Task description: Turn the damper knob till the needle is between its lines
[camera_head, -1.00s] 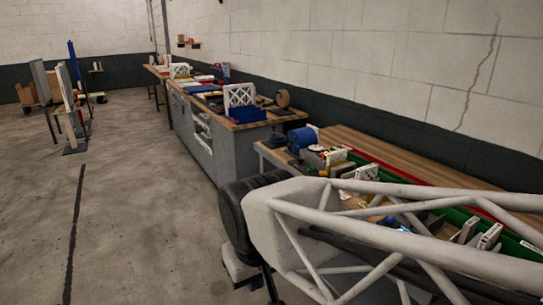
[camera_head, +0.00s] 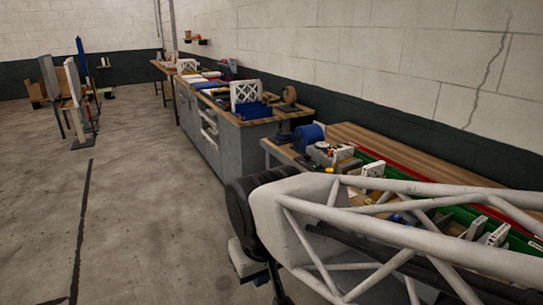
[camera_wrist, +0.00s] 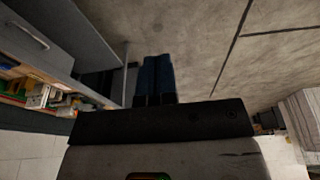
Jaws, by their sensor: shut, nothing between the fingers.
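My gripper (camera_wrist: 157,80) shows in the wrist view as two dark blue fingers side by side, shut with no gap. It points over bare concrete floor, with nothing at its tips. I cannot make out the damper knob, the needle or its lines in either view. In the head view a blue drum-shaped part (camera_head: 308,136) stands on the near bench. A small grey unit (camera_head: 323,153) sits just in front of it, too small to read.
My arm crosses the near bench (camera_head: 275,152) in the head view and hides much of it. A green bin (camera_head: 460,213) lies along that bench. A grey cabinet bench (camera_head: 220,150) stands beyond. The floor (camera_head: 140,200) to the left is open.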

